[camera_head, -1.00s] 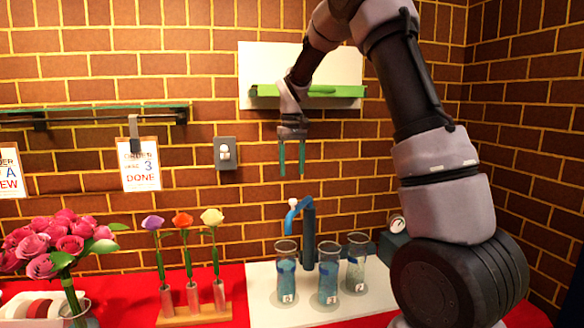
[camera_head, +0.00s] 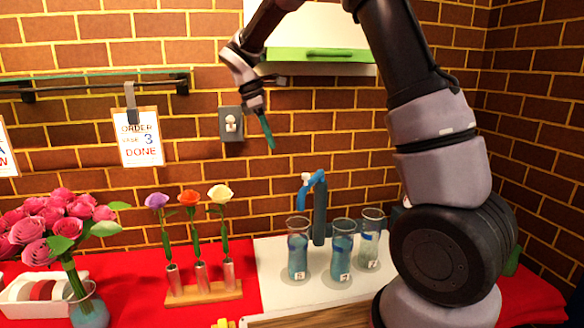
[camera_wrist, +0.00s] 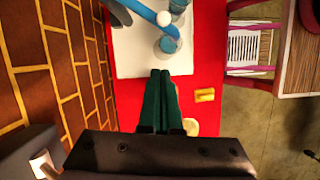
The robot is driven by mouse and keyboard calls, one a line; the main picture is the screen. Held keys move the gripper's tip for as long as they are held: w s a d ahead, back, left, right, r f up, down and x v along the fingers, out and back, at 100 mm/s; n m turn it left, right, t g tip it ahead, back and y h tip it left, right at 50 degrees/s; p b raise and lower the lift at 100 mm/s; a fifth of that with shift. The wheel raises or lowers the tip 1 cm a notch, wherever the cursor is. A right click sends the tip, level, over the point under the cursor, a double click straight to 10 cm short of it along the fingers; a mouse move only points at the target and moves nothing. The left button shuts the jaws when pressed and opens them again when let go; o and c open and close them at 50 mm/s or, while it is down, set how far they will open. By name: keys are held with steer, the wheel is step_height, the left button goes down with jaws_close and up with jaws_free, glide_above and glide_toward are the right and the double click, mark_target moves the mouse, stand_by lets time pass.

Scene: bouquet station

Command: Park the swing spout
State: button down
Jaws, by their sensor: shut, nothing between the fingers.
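The swing spout (camera_head: 314,181) is a blue arm on top of a dark blue post (camera_head: 319,213), behind the glass cylinders. It points left and toward the front, and its outlet end is close above the left cylinder (camera_head: 298,248); I cannot tell whether it is exactly over it. A small white knob (camera_head: 305,177) sits by the spout. The blue arm (camera_wrist: 143,12) and white knob (camera_wrist: 163,18) also show at the top of the wrist view. My gripper (camera_head: 270,145) is shut and empty, above and left of the spout, clear of it. Its green fingers (camera_wrist: 160,90) are together.
The middle cylinder (camera_head: 342,250) and right cylinder (camera_head: 371,238) stand on the white board (camera_head: 270,265). Left are a wooden stand (camera_head: 205,293) with three flowers and a rose vase (camera_head: 88,308). A grey switch box (camera_head: 231,124) and green-edged shelf (camera_head: 320,54) are on the brick wall.

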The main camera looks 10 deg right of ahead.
steer(key=s+d+f, duration=0.1)
steer(key=d+f, duration=0.5)
steer(key=f, duration=0.3)
steer(key=shift+d, duration=0.35)
